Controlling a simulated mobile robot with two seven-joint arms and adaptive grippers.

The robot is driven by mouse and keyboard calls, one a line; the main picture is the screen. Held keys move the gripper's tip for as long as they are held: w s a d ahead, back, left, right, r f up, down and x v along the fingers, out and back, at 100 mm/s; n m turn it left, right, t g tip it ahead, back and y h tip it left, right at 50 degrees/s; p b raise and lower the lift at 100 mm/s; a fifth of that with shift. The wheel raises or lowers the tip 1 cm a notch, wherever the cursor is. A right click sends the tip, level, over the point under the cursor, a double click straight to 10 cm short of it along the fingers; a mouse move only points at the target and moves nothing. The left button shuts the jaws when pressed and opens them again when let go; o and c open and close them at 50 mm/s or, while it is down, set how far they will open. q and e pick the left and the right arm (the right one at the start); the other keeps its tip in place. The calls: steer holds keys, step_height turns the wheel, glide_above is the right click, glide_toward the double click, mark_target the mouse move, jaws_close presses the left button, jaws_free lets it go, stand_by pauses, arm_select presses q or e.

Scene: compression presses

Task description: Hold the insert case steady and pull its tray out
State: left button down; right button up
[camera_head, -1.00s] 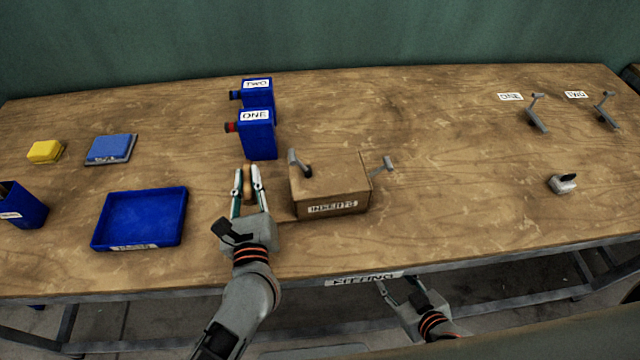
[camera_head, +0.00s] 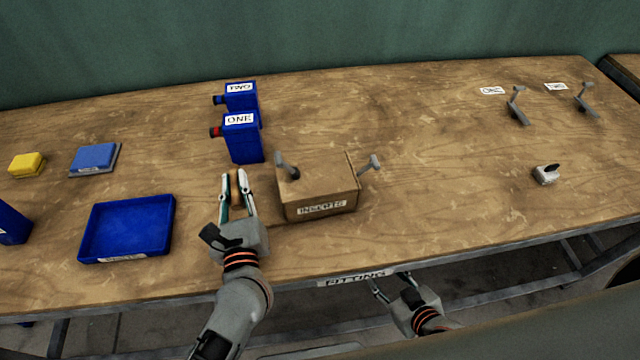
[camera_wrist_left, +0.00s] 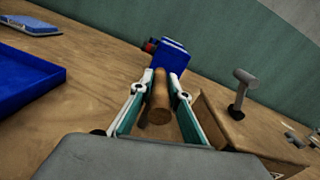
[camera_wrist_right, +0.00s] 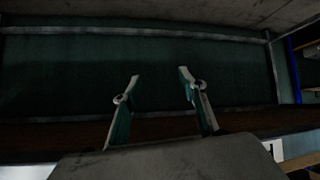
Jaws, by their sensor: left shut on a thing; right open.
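The insert case (camera_head: 318,189) is a brown box labelled INSERTS, standing on the workbench left of the view's middle. Grey levers rise at its left top and right side. No tray shows drawn out of it. My left gripper (camera_head: 237,180) is left of the case, shut on a brown wooden peg (camera_wrist_left: 158,100). Whether the peg joins the case cannot be seen. The case also shows at the right of the left wrist view (camera_wrist_left: 235,135). My right gripper (camera_head: 388,285) is open and empty at the bench's front edge, also seen in the right wrist view (camera_wrist_right: 155,85).
Blue containers ONE (camera_head: 243,142) and TWO (camera_head: 241,97) stand behind my left gripper. A blue tray (camera_head: 88,228), blue block (camera_head: 95,158) and yellow block (camera_head: 27,163) lie left. Levers (camera_head: 518,107) and a small grey part (camera_head: 546,174) are right. Bench between is clear.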

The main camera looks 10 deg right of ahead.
steer(key=s+a+n+g+y, duration=0.3)
steer(key=s+a+n+g, duration=0.1)
steer(key=a, duration=0.9)
steer(key=s+a+n+g+y, duration=0.3)
steer(key=s+a+g, duration=0.1)
steer(key=a, duration=0.9)
step_height(320, 180, up, 36)
steer(key=n+g+h, duration=0.2)
steer(key=n+h, duration=0.6)
glide_above(375, 160)
steer(key=shift+f, duration=6.05)
